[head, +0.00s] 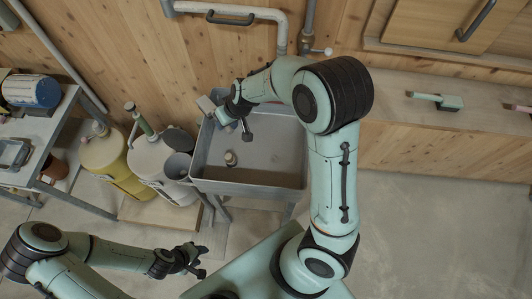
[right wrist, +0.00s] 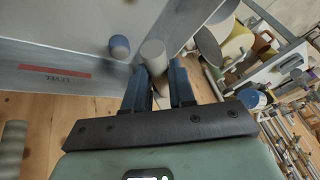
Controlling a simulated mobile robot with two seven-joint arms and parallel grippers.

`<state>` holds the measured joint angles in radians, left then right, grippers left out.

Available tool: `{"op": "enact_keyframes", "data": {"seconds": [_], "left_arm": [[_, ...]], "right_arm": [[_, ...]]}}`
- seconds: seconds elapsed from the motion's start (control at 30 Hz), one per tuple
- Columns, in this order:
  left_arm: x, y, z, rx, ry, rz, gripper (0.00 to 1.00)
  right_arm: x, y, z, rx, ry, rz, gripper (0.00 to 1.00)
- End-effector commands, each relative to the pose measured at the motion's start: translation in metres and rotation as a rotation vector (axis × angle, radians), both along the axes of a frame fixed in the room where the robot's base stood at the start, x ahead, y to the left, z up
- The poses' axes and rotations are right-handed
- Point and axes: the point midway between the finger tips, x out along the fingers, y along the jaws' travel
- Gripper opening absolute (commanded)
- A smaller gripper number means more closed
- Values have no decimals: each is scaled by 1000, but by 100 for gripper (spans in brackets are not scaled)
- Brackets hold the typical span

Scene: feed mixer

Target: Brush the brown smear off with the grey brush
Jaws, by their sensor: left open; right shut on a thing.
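My right gripper (right wrist: 157,85) is shut on a pale grey, rounded handle (right wrist: 153,54), which sticks out between its fingers. In the head view it is over the back left corner of the grey basin (head: 250,186). A grey block (head: 206,104) beside it there looks like the head of the grey brush; the small size makes this uncertain. My left gripper (head: 190,261) is open and empty, low in the head view, in front of the basin and apart from it.
A green-handled tool (head: 436,101) lies on the right ledge. A red label (right wrist: 54,70) is on a grey wall.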

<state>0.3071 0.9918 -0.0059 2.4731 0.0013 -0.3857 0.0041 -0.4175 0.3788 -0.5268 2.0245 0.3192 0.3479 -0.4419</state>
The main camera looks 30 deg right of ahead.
Motion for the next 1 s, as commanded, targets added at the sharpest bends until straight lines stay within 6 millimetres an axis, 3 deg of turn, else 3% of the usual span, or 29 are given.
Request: {"op": "enact_keyframes", "data": {"seconds": [0.3, 0.47, 1.0], "left_arm": [[0, 0, 0, 0, 0, 0, 43], [0, 0, 0, 0, 0, 0, 43], [0, 0, 0, 0, 0, 0, 43]], "right_arm": [[1, -1, 0, 0, -1, -12, 0], [2, -9, -8, -2, 0, -139, 0], [12, -69, -45, -13, -11, -1094, 0]]}}
